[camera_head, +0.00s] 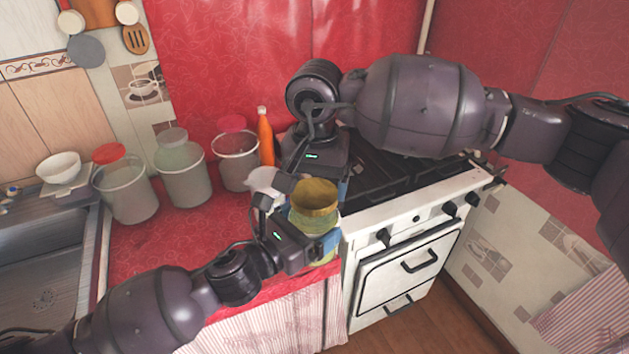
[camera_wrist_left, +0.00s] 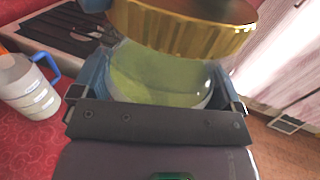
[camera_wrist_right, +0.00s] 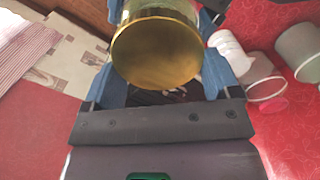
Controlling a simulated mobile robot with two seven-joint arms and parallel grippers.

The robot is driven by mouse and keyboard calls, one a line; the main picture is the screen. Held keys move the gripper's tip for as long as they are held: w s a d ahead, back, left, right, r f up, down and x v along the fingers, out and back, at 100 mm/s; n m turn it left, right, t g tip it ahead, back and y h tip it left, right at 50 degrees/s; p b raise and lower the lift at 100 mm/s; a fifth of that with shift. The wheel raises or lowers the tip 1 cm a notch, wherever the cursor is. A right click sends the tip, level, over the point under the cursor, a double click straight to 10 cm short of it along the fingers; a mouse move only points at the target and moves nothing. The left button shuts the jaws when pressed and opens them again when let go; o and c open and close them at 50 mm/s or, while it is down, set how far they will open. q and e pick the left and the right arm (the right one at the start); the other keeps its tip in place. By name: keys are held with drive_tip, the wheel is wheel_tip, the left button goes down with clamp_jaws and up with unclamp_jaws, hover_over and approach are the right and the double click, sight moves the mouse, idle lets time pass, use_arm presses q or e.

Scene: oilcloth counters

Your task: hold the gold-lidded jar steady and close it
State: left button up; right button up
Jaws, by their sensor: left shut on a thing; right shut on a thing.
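The jar (camera_head: 309,222) is clear with pale yellow-green contents and stands upright at the counter's edge beside the stove. Its gold lid (camera_head: 315,194) is at its top, and it also shows in the right wrist view (camera_wrist_right: 157,52). My left gripper (camera_wrist_left: 158,85) is shut around the glass body. My right gripper (camera_wrist_right: 165,65) comes from the stove side and is shut on the lid. In the left wrist view the lid (camera_wrist_left: 185,30) looks slightly tilted over the glass. The rim is hidden, so I cannot tell whether the lid is seated.
A white measuring jug (camera_wrist_left: 28,88) with a blue handle stands close to the jar. Several other jars, including a red-lidded one (camera_head: 125,187), and an orange bottle (camera_head: 265,138) stand along the red counter (camera_head: 160,250). The stove (camera_head: 405,250) is right, the sink (camera_head: 45,275) left.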

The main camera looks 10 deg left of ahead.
drive_tip(key=m, duration=0.6)
drive_tip(key=shift+s+d+m, duration=0.15)
drive_tip(key=shift+d+m, duration=0.15)
drive_tip(key=shift+m, duration=0.1)
drive_tip(key=m, duration=0.6)
drive_tip(key=shift+s+d+m, duration=0.15)
drive_tip(key=shift+s+m, duration=0.1)
drive_tip(key=shift+m, duration=0.15)
drive_tip(key=m, duration=0.6)
drive_tip(key=shift+s+m, duration=0.3)
drive_tip(key=m, duration=0.6)
drive_tip(key=shift+s+a, duration=0.2)
drive_tip(key=shift+s, duration=0.05)
drive_tip(key=o, duration=0.7)
drive_tip(key=shift+o, duration=0.2)
drive_tip(key=shift+r, duration=2.25)
drive_tip(key=shift+r, duration=0.1)
